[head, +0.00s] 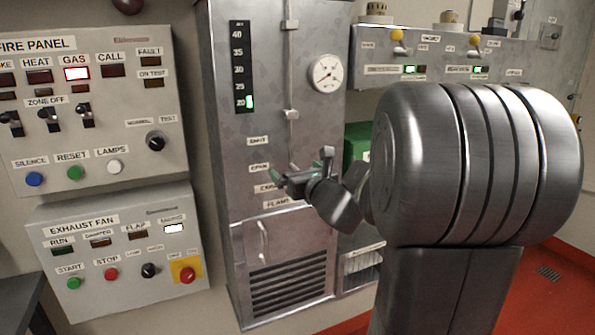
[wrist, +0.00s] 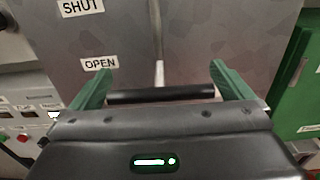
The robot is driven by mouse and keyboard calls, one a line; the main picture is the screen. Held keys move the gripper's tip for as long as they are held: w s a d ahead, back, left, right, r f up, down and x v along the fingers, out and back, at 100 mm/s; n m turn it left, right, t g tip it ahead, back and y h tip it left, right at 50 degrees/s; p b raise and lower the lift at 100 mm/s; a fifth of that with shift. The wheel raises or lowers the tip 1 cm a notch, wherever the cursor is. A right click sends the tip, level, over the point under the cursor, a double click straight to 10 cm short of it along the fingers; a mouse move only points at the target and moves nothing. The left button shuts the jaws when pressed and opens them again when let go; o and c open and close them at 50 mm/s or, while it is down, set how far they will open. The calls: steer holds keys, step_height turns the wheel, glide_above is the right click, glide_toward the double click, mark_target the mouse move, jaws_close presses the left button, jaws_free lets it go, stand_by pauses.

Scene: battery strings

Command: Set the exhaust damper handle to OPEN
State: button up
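The steel cabinet (head: 270,110) carries SHUT (head: 258,141) and OPEN (head: 259,168) labels, which also show in the wrist view as SHUT (wrist: 83,7) and OPEN (wrist: 99,63). In the wrist view a dark horizontal bar (wrist: 160,96), apparently the damper handle's grip, meets a pale rod (wrist: 159,74) at its middle. My gripper (wrist: 160,78) has its green fingers wide apart, one near each end of the bar; whether they touch it I cannot tell. The bar sits lower than the OPEN label. In the head view my gripper (head: 284,181) is in front of the cabinet and hides the handle.
A gauge (head: 326,73) and a lit vertical scale (head: 241,67) are on the cabinet above. The fire panel (head: 120,115) and exhaust fan panel (head: 125,215) are on the left wall. A green box (head: 357,141) stands right of the cabinet, partly behind my arm.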

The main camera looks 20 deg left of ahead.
steer(key=shift+d, duration=0.1)
steer(key=v, duration=1.3)
steer(key=shift+s+d, duration=0.15)
steer(key=shift+s, duration=0.1)
steer(key=x, duration=1.4)
steer(key=shift+d+r, duration=0.1)
steer(key=shift+r, duration=0.15)
